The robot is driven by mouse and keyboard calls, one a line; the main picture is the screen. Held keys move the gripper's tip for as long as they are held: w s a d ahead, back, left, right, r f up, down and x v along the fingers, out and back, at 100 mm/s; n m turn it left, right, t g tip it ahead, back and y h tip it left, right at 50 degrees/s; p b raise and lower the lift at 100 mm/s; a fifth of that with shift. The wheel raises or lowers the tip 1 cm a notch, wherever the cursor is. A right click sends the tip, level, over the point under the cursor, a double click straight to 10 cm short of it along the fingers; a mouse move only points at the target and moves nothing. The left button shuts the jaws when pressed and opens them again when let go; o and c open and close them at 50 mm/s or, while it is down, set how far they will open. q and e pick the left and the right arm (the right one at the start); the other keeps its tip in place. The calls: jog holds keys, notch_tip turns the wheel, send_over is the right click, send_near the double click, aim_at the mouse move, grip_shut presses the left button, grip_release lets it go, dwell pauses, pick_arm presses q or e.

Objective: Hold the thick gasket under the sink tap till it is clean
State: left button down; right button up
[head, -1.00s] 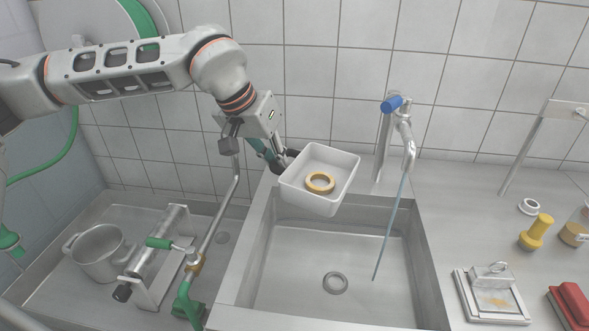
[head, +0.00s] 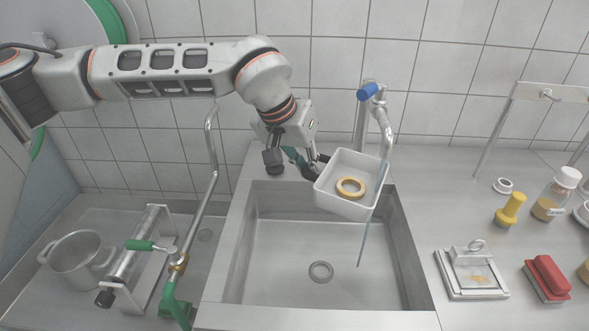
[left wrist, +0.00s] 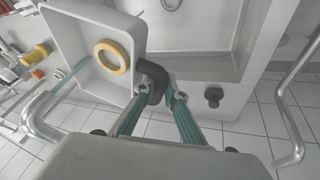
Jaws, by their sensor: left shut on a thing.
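The thick gasket (head: 350,187), a yellow-tan ring, lies flat inside a white square tub (head: 342,207). The gasket also shows in the left wrist view (left wrist: 111,57). The sink tap (head: 383,125), with a blue handle, is just right of the tub. A thin bluish water stream (head: 366,239) runs from its spout, crosses the picture of the tub's right side and goes on down toward the sink (head: 280,275). I cannot tell whether it touches the tub.
On the right counter are a yellow plunger-like piece (head: 510,210), a bottle (head: 553,198), a metal plate with a handle (head: 473,275) and a red brush (head: 546,277). The sink bowl is empty.

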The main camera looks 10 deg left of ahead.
aim_at(338, 178)
pick_arm(q)
jog(key=shift+w+d+b, duration=0.2)
jog(key=shift+d+b, duration=0.05)
jog(key=shift+d, duration=0.65)
jog(key=shift+w+d+b, duration=0.2)
jog(key=shift+d+b, duration=0.05)
jog(key=shift+d, duration=0.65)
jog(key=shift+w+d+b, duration=0.2)
jog(key=shift+d+b, duration=0.05)
jog(key=shift+d, duration=0.65)
pick_arm(e)
jog(key=shift+w+d+f, duration=0.3)
jog(key=shift+w+f, duration=0.1)
jog(key=shift+w, duration=0.05)
jog(key=shift+s+f, duration=0.1)
jog(key=shift+s, duration=0.05)
jog(key=shift+s+a+f, duration=0.1)
jog(key=shift+s+f, duration=0.1)
jog(key=shift+s, duration=0.2)
jog(key=shift+w+r, duration=0.25)
jog(key=shift+w, duration=0.25)
jog(key=shift+s+f, duration=0.1)
jog(key=shift+s, duration=0.05)
